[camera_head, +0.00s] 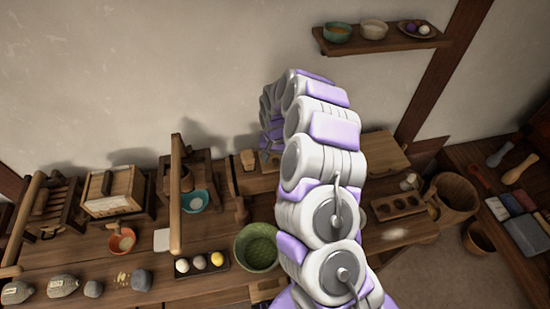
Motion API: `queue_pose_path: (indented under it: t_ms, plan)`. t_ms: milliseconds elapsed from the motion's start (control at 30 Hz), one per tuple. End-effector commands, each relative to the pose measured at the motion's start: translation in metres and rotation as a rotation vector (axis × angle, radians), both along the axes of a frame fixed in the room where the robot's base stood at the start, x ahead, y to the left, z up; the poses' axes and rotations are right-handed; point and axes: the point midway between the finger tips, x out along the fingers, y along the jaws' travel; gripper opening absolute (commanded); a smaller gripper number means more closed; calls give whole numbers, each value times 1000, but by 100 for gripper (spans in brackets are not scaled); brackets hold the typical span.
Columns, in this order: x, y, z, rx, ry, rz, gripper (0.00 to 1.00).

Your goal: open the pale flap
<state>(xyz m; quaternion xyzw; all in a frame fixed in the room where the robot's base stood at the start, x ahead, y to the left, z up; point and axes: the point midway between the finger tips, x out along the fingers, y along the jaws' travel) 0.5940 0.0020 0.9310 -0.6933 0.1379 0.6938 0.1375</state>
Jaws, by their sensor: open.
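A pale wooden panel with a dark upright grip (107,183) is on the box (92,207) at the left of the bench. It looks closed. A second pale board (385,152) lies at the back right of the bench, partly behind my arm. I cannot tell for sure which of these is the pale flap. My white and purple arm rises through the middle and bends down towards the back of the bench. My gripper is hidden behind the arm links, so its distance to either panel does not show.
A green bowl (258,246), a dark tray (203,263) with several balls and an orange bowl (122,241) stand on the bench. A wall shelf (385,43) is above. A wooden bucket (452,197) stands right.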

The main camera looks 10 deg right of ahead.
Motion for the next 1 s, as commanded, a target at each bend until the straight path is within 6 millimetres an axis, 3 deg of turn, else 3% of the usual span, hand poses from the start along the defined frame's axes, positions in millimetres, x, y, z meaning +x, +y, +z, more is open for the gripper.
queue_pose_path:
  t_ms: [233, 800, 1000]
  plan:
    - [0, 0, -1, 0, 0, 0, 55]
    - [0, 0, -1, 0, 0, 0, 0]
    - [0, 0, -1, 0, 0, 0, 0]
